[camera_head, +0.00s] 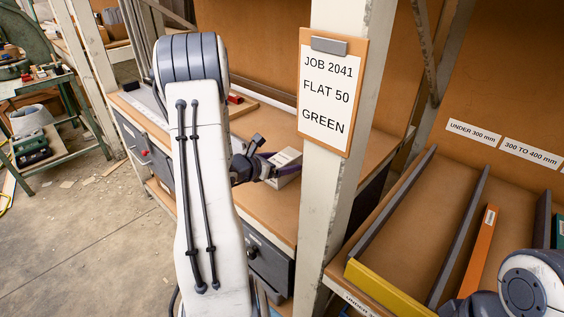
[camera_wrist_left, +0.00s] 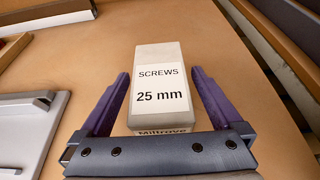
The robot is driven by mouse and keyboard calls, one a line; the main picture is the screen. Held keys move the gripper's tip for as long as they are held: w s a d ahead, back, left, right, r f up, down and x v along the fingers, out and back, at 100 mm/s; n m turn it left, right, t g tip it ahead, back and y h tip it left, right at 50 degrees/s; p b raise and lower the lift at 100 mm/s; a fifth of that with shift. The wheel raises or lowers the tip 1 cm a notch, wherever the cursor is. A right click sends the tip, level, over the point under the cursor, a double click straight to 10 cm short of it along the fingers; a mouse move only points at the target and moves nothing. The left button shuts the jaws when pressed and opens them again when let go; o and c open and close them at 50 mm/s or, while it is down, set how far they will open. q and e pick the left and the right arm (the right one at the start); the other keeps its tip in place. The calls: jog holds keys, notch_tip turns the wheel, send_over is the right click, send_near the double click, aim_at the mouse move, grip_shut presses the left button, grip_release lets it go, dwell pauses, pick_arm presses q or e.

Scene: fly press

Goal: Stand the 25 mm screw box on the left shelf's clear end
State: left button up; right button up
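The 25 mm screw box (camera_wrist_left: 160,75) is a pale grey carton with a white label reading SCREWS 25 mm. It rests on the brown board (camera_wrist_left: 250,120) of the left bay. In the head view the box (camera_head: 288,166) shows just left of the white post. My left gripper (camera_head: 268,165) reaches it from the left. In the left wrist view its purple fingers (camera_wrist_left: 160,82) stand either side of the box, with a narrow gap on each side. My right arm (camera_head: 522,288) shows at the lower right; its fingertips are out of view.
A white post (camera_head: 335,210) with a JOB 2041 clipboard (camera_head: 328,90) stands right of the box. A grey tray-like object (camera_wrist_left: 28,130) lies left of the gripper in the wrist view. Dividers (camera_head: 460,235) and an orange bar (camera_head: 480,250) fill the right bay.

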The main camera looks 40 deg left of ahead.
pick_arm(q)
jog(key=shift+s+r, duration=0.15)
jog(key=shift+r, duration=0.15)
jog(key=v, duration=1.1)
jog(key=shift+s, duration=0.3)
jog(key=shift+a+r, duration=0.1)
